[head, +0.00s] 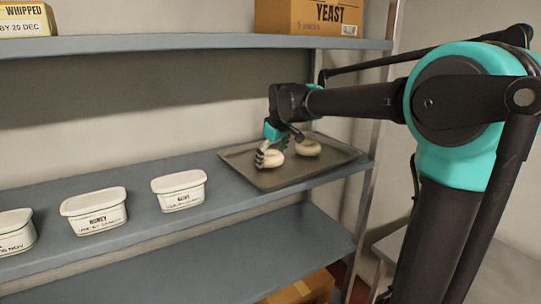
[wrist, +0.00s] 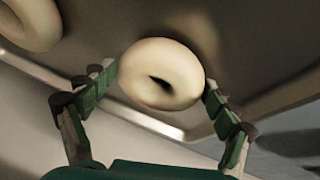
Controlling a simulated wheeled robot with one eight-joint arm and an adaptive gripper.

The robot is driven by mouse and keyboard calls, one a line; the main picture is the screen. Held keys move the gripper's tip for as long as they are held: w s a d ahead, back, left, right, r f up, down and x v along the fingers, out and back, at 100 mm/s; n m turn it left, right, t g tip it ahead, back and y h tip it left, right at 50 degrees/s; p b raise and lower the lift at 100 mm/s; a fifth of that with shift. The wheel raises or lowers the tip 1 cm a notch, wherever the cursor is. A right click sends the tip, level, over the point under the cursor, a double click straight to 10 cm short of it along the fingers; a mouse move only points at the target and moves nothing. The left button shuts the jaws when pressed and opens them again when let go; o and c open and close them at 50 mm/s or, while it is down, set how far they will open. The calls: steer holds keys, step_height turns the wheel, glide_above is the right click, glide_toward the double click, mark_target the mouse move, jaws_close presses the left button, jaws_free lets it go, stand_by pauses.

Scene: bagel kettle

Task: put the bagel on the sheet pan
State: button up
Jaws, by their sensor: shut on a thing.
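A pale bagel (wrist: 161,72) is between the two fingers of my gripper (wrist: 158,88) in the wrist view, with a finger against each side. In the head view my gripper (head: 270,146) is over the left part of the sheet pan, shut on this bagel (head: 273,158). The dark sheet pan (head: 325,172) lies on the middle shelf; it also shows in the wrist view (wrist: 265,50). The held bagel is over the pan near its edge; I cannot tell whether it touches the surface. A second bagel (head: 308,147) lies on the pan, farther right.
Several white labelled tubs, including a honey tub (head: 95,210) and another tub (head: 180,191), stand left of the pan on the middle shelf (head: 150,245). A yeast box (head: 308,17) stands on the upper shelf. A shelf post (head: 367,205) is right of the pan.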

steer(key=shift+f, duration=0.1)
steer(key=o, duration=1)
steer(key=shift+v, duration=3.9)
